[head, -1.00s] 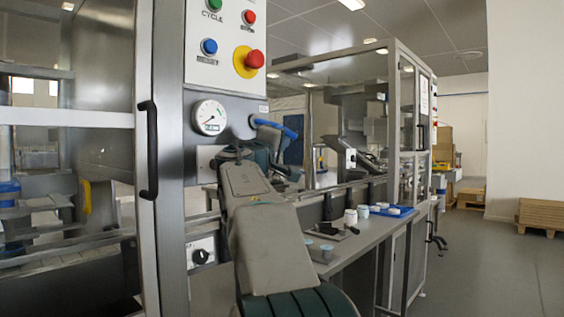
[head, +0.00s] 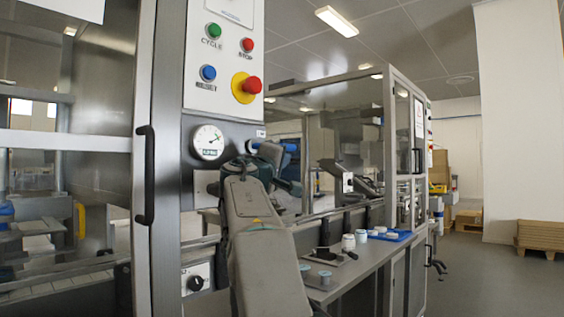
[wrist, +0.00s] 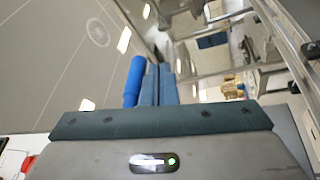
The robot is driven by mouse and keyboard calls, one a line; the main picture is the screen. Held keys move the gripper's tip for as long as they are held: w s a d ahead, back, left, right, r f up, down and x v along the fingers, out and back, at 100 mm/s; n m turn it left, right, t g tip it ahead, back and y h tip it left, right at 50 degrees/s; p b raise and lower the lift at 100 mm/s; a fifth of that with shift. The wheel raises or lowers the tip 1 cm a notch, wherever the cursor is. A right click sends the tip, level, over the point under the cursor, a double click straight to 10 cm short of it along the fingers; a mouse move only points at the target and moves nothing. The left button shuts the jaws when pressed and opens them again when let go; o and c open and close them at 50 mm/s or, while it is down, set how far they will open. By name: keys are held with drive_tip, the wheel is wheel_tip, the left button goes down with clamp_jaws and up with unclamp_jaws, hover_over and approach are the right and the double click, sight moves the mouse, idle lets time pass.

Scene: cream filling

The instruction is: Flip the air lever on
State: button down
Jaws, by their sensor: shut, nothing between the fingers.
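The air lever has a blue handle (head: 290,147) and sits right of the round pressure gauge (head: 208,142) on the machine's grey post. Part of the lever is hidden behind my arm and hand. My gripper (head: 283,162) is at the lever, just under the blue handle in the head view. In the wrist view the blue handle (wrist: 134,84) stands directly left of my shut fingers (wrist: 159,80). Nothing is between the fingers. I cannot tell whether they touch the handle.
Above the gauge is a button panel (head: 212,57) with a red emergency stop (head: 247,87). A black knob (head: 195,282) is lower on the post.

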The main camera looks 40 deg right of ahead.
drive_tip(key=shift+f, duration=0.1)
drive_tip(key=s+a+f+b, duration=0.4)
drive_tip(key=a+f+b, duration=0.1)
drive_tip(key=a+b, duration=0.2)
drive_tip(key=shift+s+b, duration=0.3)
drive_tip(key=shift+b, duration=0.2)
drive_tip(key=shift+a+f, duration=0.1)
idle(0.3)
